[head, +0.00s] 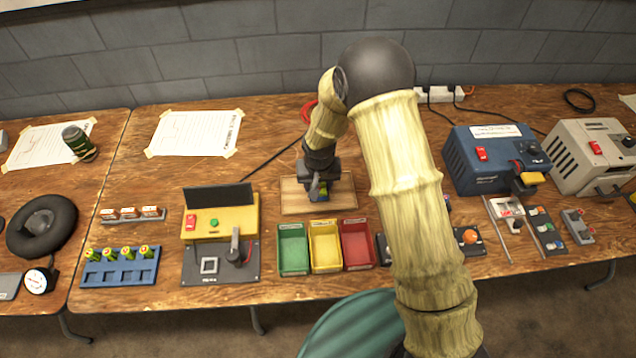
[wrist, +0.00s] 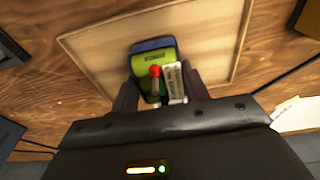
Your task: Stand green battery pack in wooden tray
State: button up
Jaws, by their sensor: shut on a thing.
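The green battery pack (wrist: 153,62) has a dark blue end, a red knob and a pale label, and it sits between the fingers in the wrist view. My gripper (wrist: 157,92) is shut on it. In the head view my gripper (head: 320,188) points down over the wooden tray (head: 290,197), with only a little green of the pack showing. The tray is shallow and light brown, and its bare floor also shows in the wrist view (wrist: 100,50). The pack is over the tray's inside; I cannot tell whether it touches the floor.
Green (head: 292,258), yellow (head: 325,255) and red (head: 357,252) bins stand just in front of the tray. A yellow-topped device (head: 220,222) is to the left. A blue charger box (head: 490,165) stands to the right. A black cable runs behind the tray.

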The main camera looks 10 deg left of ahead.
jog(key=shift+f, duration=0.1)
dwell(0.3)
jog(key=o, duration=1.4)
jog(key=shift+o, duration=0.2)
jog(key=shift+r+p, duration=2.35)
jog(key=shift+r, duration=1.15)
